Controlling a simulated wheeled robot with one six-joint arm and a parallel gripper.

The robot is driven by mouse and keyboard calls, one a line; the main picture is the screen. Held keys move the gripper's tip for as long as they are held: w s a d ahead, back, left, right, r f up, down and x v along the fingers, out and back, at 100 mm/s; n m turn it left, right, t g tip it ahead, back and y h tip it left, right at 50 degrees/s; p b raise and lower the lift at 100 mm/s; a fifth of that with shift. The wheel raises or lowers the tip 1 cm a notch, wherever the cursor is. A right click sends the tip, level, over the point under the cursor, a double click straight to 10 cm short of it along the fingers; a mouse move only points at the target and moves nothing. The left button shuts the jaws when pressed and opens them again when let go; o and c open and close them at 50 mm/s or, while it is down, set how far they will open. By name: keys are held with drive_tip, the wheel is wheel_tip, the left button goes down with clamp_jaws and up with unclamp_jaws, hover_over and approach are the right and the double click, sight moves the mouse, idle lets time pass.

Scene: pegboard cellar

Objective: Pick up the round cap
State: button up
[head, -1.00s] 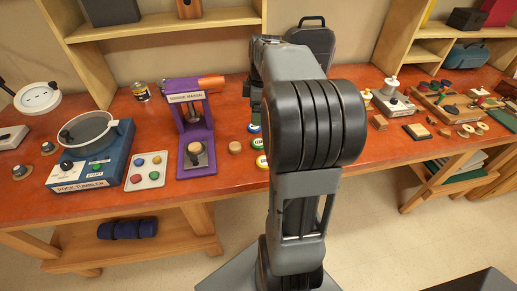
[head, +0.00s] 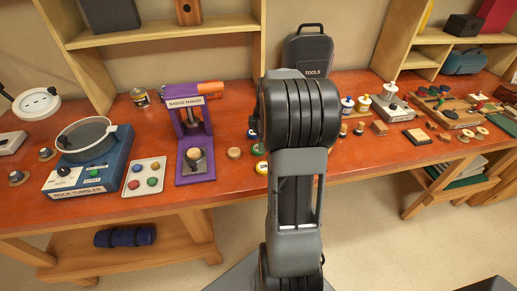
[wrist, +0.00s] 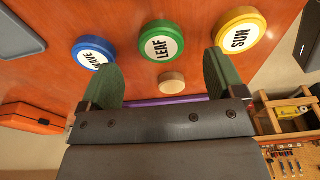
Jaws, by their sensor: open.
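A small pale wooden disc, which looks like the round cap (wrist: 172,82), lies on the orange-red bench top. It is seen between and beyond the fingers of my gripper (wrist: 160,78), below the green LEAF badge. The fingers have green pads, are spread wide and hold nothing; the cap appears apart from them. In the head view, what looks like the same cap (head: 234,152) sits just right of the purple badge maker. My gripper is hidden behind my arm there.
Beside the cap are a blue WAVE badge (wrist: 93,52), a green LEAF badge (wrist: 161,41) and a yellow SUN badge (wrist: 241,33). The badge maker (head: 194,150) stands left of it, near a button tray (head: 144,176) and the rock tumbler (head: 90,165).

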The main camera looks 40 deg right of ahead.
drive_tip(key=shift+w+a+f, duration=0.1)
drive_tip(key=shift+a+f, duration=0.1)
drive_tip(key=shift+f, duration=0.8)
drive_tip(key=shift+a+f, duration=0.2)
drive_tip(key=shift+f, duration=0.8)
drive_tip(key=shift+c, duration=0.4)
drive_tip(key=c, duration=0.9)
